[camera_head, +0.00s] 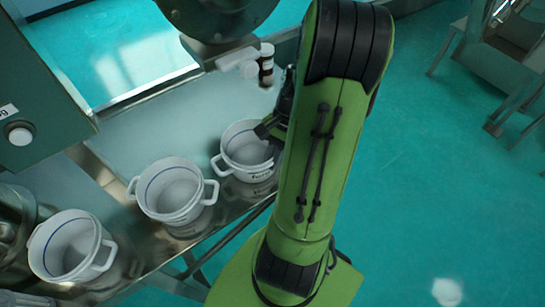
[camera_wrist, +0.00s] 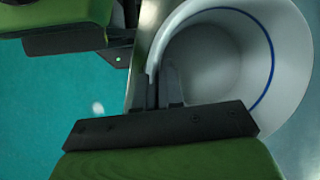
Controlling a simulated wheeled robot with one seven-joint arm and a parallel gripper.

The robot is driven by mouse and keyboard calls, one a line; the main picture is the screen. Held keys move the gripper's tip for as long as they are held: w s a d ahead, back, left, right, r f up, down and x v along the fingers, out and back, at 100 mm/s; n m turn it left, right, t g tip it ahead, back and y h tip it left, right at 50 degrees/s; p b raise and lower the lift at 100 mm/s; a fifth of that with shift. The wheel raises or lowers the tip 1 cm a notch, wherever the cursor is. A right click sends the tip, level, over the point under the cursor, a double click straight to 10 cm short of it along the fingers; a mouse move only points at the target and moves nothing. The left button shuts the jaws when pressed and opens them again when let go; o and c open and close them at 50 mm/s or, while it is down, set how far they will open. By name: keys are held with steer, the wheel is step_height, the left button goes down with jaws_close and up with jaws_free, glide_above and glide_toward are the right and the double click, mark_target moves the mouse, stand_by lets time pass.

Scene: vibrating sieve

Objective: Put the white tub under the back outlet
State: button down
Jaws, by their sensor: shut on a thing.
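A white tub (camera_head: 240,135) with a blue line inside and two handles stands upright at the right end of a row on the metal bench. My gripper (camera_head: 268,130) is at its right side, partly hidden by my green arm. In the wrist view, my gripper (camera_wrist: 161,88) is shut on the near wall of the tub (camera_wrist: 285,95), with the fingertips at the rim. The tub's right handle is hidden. A grey spout-like part (camera_head: 222,50) hangs above and behind the tub; I cannot tell which outlet it is.
Two similar white tubs, a middle one (camera_head: 165,213) and a left one (camera_head: 62,275), stand along the bench (camera_head: 150,125). A dark bottle (camera_head: 267,65) is behind. Green machine housing (camera_head: 45,115) stands at the left. Bench surface behind the tubs is clear.

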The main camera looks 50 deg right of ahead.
steer(key=c, duration=1.3)
jaws_free()
steer(key=shift+o, duration=0.2)
steer(key=p+v, duration=0.4)
steer(key=v, duration=0.8)
